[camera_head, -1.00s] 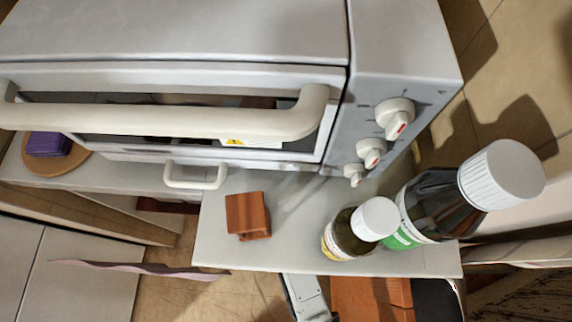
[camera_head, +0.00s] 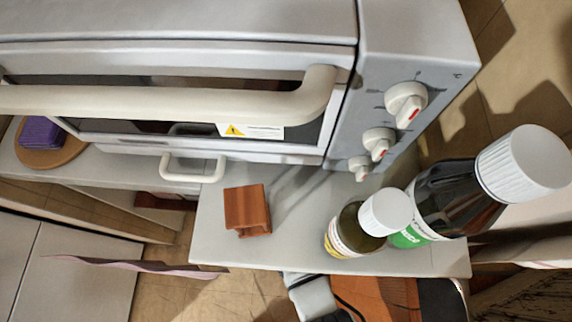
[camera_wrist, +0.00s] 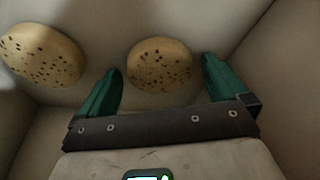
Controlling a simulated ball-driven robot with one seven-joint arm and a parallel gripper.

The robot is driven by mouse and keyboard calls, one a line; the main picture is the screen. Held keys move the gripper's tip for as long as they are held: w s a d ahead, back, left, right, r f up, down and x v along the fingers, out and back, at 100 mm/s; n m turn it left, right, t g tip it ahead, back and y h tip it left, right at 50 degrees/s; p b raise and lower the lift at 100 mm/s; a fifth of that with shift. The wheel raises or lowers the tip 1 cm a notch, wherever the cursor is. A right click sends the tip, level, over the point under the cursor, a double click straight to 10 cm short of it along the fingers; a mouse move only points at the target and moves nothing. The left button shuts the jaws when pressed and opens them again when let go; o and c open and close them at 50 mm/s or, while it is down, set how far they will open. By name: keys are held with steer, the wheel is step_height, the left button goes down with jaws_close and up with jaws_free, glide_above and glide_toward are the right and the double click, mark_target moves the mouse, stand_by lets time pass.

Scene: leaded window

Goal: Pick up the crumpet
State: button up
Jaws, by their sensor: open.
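In the wrist view, a round, tan crumpet with dark specks (camera_wrist: 160,66) lies on a pale surface, directly ahead of my gripper (camera_wrist: 161,68). The green fingers are open, one to the left and one to the right of this crumpet, with small gaps beside it. I cannot tell how far down beside it they reach. A second speckled crumpet (camera_wrist: 42,55) lies to the left, outside the fingers. Neither crumpet can be made out in the head view, and the gripper's fingers do not show there.
Pale walls (camera_wrist: 285,70) rise around the crumpets. The head view shows a toaster oven (camera_head: 180,65), a reddish-brown wooden block (camera_head: 247,209), a small bottle (camera_head: 352,234) and a larger dark bottle (camera_head: 447,202) on a grey counter (camera_head: 285,250). Purple cloth (camera_head: 41,132) lies on a round board.

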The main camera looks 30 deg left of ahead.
steer(key=shift+c, duration=0.5)
steer(key=c, duration=0.9)
steer(key=shift+r, duration=0.25)
